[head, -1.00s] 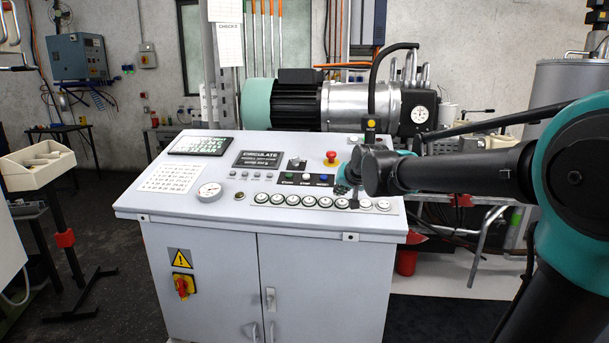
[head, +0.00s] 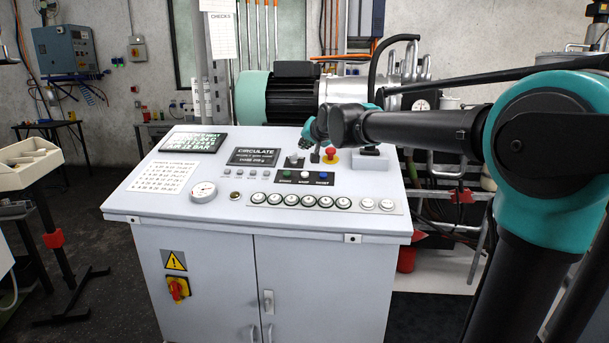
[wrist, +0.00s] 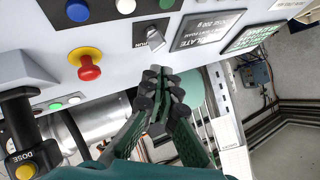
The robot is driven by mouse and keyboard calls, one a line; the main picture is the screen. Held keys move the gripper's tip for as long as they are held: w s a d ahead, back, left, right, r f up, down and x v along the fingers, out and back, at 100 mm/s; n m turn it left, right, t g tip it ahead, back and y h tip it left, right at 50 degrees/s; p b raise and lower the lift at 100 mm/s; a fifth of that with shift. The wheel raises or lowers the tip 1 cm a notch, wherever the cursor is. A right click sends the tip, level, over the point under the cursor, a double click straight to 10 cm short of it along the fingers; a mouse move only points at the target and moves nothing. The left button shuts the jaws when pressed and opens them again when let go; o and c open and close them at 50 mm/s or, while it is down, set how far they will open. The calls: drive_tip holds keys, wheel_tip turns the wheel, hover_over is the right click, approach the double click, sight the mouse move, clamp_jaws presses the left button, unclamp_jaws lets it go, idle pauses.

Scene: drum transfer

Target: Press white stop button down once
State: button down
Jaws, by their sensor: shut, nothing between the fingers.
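The white stop button (head: 304,175) sits on the sloping control panel, between a green button (head: 287,174) and a blue button (head: 324,175). In the wrist view, the white button (wrist: 125,6) is at the top edge, with the blue button (wrist: 78,10) to its left and part of the green button (wrist: 167,3) to its right. My gripper (head: 305,142) is above the rear of the panel, behind the button row in the head view. Its fingers (wrist: 158,88) are together, empty and apart from the white button.
A red mushroom button on a yellow base (wrist: 88,68) and a selector switch (wrist: 152,38) stand close by my gripper. The CIRCULATE display (head: 258,157) lies left of them. A row of round white buttons (head: 310,202) runs along the panel's front.

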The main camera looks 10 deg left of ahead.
sight(303, 171)
drive_tip(key=shift+f, duration=0.1)
drive_tip(key=shift+w+f, duration=0.5)
drive_tip(key=shift+f, duration=0.85)
drive_tip(key=shift+w+f, duration=0.45)
drive_tip(key=shift+f, duration=0.9)
drive_tip(key=shift+w+f, duration=0.5)
drive_tip(key=shift+f, duration=0.85)
drive_tip(key=shift+w+d+f, duration=0.1)
drive_tip(key=shift+f, duration=0.3)
drive_tip(key=shift+w+f, duration=0.15)
drive_tip(key=shift+f, duration=0.3)
drive_tip(key=shift+r, duration=0.15)
drive_tip(key=shift+s+r, duration=0.3)
drive_tip(key=shift+r, duration=0.4)
drive_tip(key=shift+r, duration=0.1)
drive_tip(key=shift+s+r, duration=0.25)
drive_tip(key=shift+r, duration=0.5)
drive_tip(key=shift+s+r, duration=0.3)
drive_tip(key=shift+r, duration=0.5)
drive_tip(key=shift+s+r, duration=0.25)
drive_tip(key=shift+r, duration=0.5)
